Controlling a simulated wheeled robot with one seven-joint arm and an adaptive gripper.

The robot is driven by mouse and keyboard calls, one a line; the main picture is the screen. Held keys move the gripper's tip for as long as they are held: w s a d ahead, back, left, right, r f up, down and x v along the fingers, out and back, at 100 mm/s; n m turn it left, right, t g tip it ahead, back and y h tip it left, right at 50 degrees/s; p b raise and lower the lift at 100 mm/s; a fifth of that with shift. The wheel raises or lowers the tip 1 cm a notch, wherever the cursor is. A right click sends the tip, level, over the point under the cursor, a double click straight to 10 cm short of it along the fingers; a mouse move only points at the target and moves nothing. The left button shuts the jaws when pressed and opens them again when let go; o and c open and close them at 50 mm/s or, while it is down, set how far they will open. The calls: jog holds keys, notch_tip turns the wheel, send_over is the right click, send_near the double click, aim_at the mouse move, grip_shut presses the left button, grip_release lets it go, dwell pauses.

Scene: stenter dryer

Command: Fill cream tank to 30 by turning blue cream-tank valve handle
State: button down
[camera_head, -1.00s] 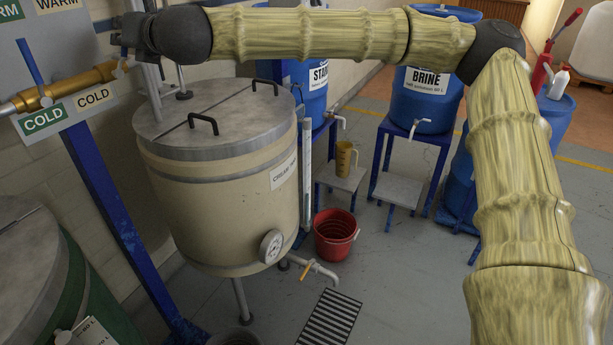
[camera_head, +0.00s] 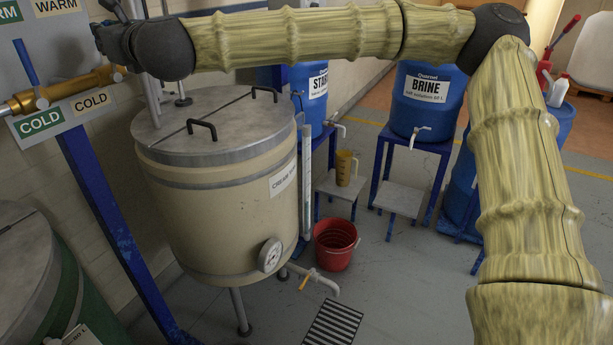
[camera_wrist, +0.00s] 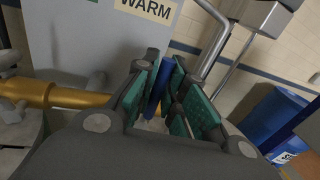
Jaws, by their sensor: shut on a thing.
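The cream tank (camera_head: 215,225) stands left of centre in the head view, with a grey lid, a round gauge (camera_head: 270,254) and a drain tap with a yellow handle (camera_head: 307,281). My gripper (camera_head: 113,25) is above the tank's left side at the gold pipe (camera_head: 70,90). In the wrist view my gripper (camera_wrist: 165,90) has green-padded fingers shut on a blue valve handle (camera_wrist: 160,85), which stands roughly upright between them. My gripper hides the handle in the head view. A clear upright level tube (camera_head: 306,180) is at the tank's right side; its reading is too small to tell.
Another blue handle (camera_head: 27,62) is on the gold pipe at the COLD sign (camera_head: 42,123). A green tank (camera_head: 40,290) is at lower left. A red bucket (camera_head: 335,247), a stool with a yellow jug (camera_head: 345,167) and a BRINE barrel (camera_head: 427,95) stand right.

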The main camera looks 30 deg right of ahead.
jog(key=c, duration=1.5)
grip_release()
jog(key=shift+a, duration=0.1)
jog(key=shift+s, duration=0.15)
jog(key=b+v, duration=0.2)
jog(key=v, duration=0.8)
jog(key=shift+s, duration=0.25)
jog(key=v, duration=1.2)
jog(key=shift+d, duration=0.25)
